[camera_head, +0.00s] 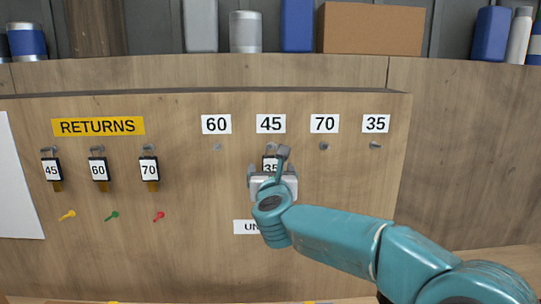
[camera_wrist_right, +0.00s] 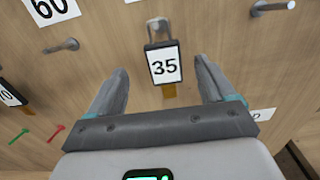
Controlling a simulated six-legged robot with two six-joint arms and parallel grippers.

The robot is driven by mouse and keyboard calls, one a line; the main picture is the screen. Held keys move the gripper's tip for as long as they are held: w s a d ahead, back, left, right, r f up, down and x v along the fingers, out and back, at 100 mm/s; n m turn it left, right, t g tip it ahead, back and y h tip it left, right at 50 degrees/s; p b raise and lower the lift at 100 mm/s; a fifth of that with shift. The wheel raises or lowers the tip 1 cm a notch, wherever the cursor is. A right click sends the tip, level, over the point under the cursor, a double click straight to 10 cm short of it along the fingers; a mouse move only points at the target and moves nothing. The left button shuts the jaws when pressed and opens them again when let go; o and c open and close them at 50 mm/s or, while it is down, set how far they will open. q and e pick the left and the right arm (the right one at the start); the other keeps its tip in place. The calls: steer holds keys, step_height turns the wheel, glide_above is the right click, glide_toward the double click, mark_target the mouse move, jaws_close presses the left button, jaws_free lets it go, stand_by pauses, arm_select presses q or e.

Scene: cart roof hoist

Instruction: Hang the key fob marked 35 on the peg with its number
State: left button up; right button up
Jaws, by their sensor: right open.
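The key fob marked 35 (camera_head: 270,166) hangs under the number plate 45 (camera_head: 271,124) on the wooden board. It is black with a white label and a brass-coloured lower end, and it shows fully in the right wrist view (camera_wrist_right: 164,65). The plate 35 (camera_head: 376,124) is at the far right of the row, with a bare peg (camera_head: 375,146) below it. My right gripper (camera_head: 272,172) is open in front of the fob. In the wrist view its fingers stand on either side of the fob, apart from it. My left gripper is not in view.
Plates 60 (camera_head: 216,124) and 70 (camera_head: 324,124) have bare pegs below. Under the RETURNS sign (camera_head: 98,127) hang fobs 45 (camera_head: 51,170), 60 (camera_head: 98,169) and 70 (camera_head: 149,169), with small coloured keys beneath. A partly hidden white label (camera_head: 246,227) is below my gripper.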

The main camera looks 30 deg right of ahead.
mark_target(271, 159)
steer(key=p+x, duration=0.1)
steer(key=x, duration=0.3)
steer(key=shift+d+r+p, duration=0.1)
steer(key=shift+d+p, duration=0.25)
steer(key=shift+p, duration=0.05)
steer(key=shift+w, duration=0.55)
steer(key=shift+s+d, duration=0.1)
steer(key=shift+d, duration=0.1)
steer(key=c, duration=1.3)
steer(key=shift+o, duration=0.2)
steer(key=shift+r, duration=0.25)
steer(key=shift+s, duration=0.15)
